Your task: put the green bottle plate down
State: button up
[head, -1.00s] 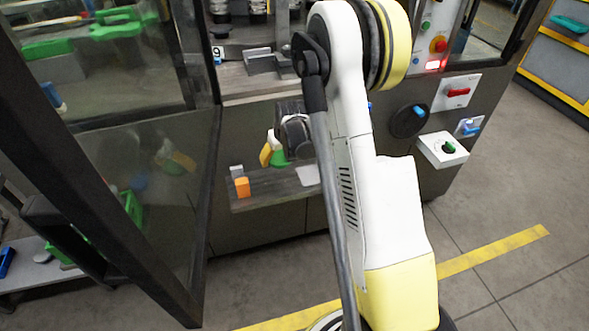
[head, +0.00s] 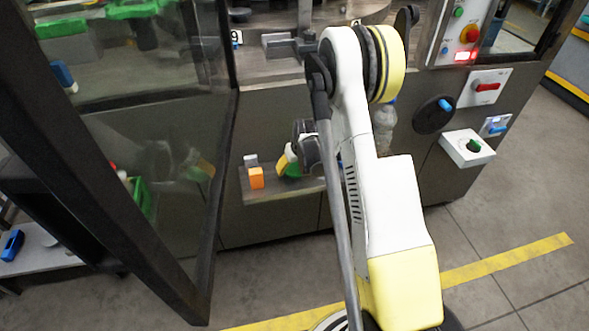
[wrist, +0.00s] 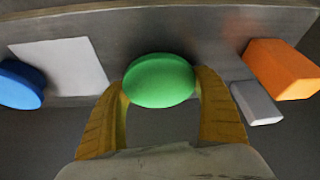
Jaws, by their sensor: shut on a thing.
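The green bottle plate (wrist: 160,80) is a rounded green piece between the two yellow fingers of my gripper (wrist: 161,98) in the wrist view. My gripper is shut on it. In the head view, my gripper (head: 287,164) is low over the small grey shelf (head: 285,190) on the machine front, with the green plate (head: 293,170) at its fingertips. The plate is close to the shelf surface; I cannot tell whether it touches. My wrist and arm hide part of the plate and the shelf's right part in the head view.
On the shelf, an orange block (wrist: 283,69) and a grey block (wrist: 256,103) lie right of the plate in the wrist view. A white square (wrist: 60,67) and a blue rounded piece (wrist: 18,84) lie left. An open glass door (head: 160,190) stands left in the head view.

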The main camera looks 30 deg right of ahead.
jog(key=o, duration=1.3)
jog(key=shift+o, duration=0.2)
